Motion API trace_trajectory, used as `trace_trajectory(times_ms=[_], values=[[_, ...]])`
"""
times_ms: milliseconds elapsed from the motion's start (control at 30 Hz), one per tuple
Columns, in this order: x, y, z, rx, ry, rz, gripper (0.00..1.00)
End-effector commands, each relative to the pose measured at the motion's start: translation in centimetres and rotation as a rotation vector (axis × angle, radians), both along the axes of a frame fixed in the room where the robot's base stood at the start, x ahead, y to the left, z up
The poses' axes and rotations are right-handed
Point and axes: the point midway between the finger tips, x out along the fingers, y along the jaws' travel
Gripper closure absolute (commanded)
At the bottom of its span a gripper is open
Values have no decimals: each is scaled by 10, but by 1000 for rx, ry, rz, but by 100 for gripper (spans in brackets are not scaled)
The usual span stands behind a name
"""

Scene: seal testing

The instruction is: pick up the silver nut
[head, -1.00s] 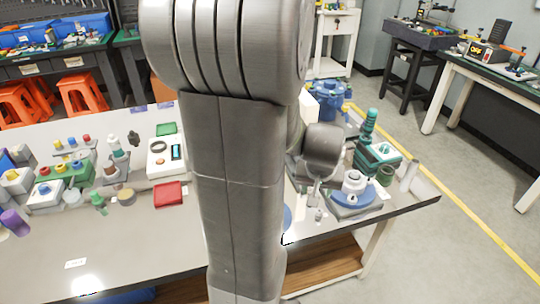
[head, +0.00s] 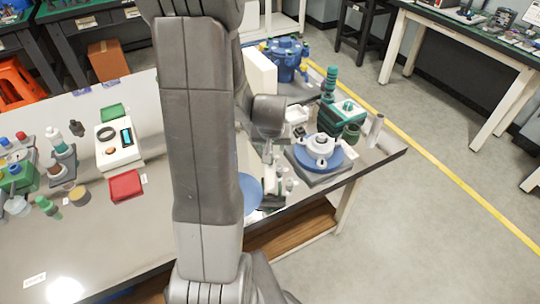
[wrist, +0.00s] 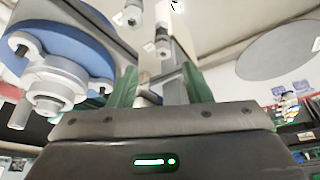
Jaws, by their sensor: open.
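My gripper (wrist: 160,85) is open, with its two green fingers spread in the wrist view. In the head view my gripper (head: 275,183) is small and partly hidden, low over the right part of the table. Small silver pieces (wrist: 162,40) stand just beyond the fingertips in the wrist view, and another (wrist: 131,14) is a little to the left. They also show as small silver parts (head: 289,184) beside the gripper in the head view. I cannot tell for sure which one is the silver nut. Nothing is clearly held.
A white flanged fitting (head: 319,147) on a blue disc (head: 338,158) stands close right of the gripper; the fitting is at left in the wrist view (wrist: 57,82). Behind are a teal device (head: 347,108) and a blue pump (head: 287,58). The table's front edge is near.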

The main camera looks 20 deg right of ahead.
Motion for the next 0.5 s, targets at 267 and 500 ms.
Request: trace_trajectory(times_ms=[267,500], values=[[6,-1,-14,1,3,1,55],[19,-4,-40,1,3,0,55]])
